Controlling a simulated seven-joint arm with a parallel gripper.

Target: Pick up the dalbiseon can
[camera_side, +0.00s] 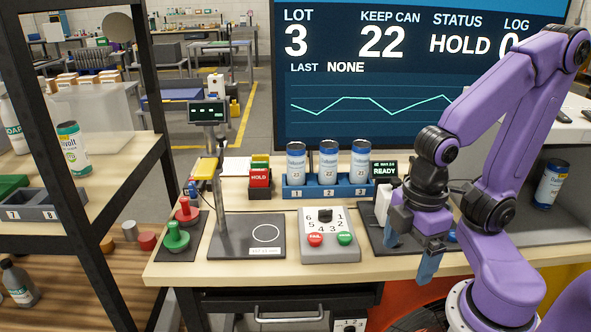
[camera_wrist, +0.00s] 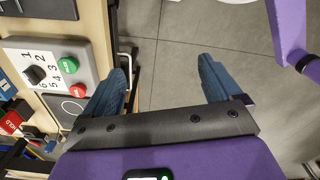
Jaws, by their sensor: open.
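Three white-and-blue cans stand upright in a blue rack numbered 1 to 3: the left can (camera_side: 297,163), the middle can (camera_side: 328,162) and the right can (camera_side: 360,161). Another blue-and-white can (camera_side: 550,184) stands in a grey bay at the far right. The names on these cans are too small to read, so I cannot tell which is dalbiseon. My gripper (camera_side: 428,266) points down at the front edge of the bench, right of the rack and apart from every can. In the wrist view my gripper (camera_wrist: 163,70) is open and empty above the floor.
A button panel (camera_side: 330,236) with a dial, a grey stand with a circle (camera_side: 246,247), green and red stampers (camera_side: 175,238) and a red HOLD box (camera_side: 260,180) occupy the bench. A small READY display (camera_side: 385,170) stands beside the rack (camera_side: 327,189). A large screen rises behind.

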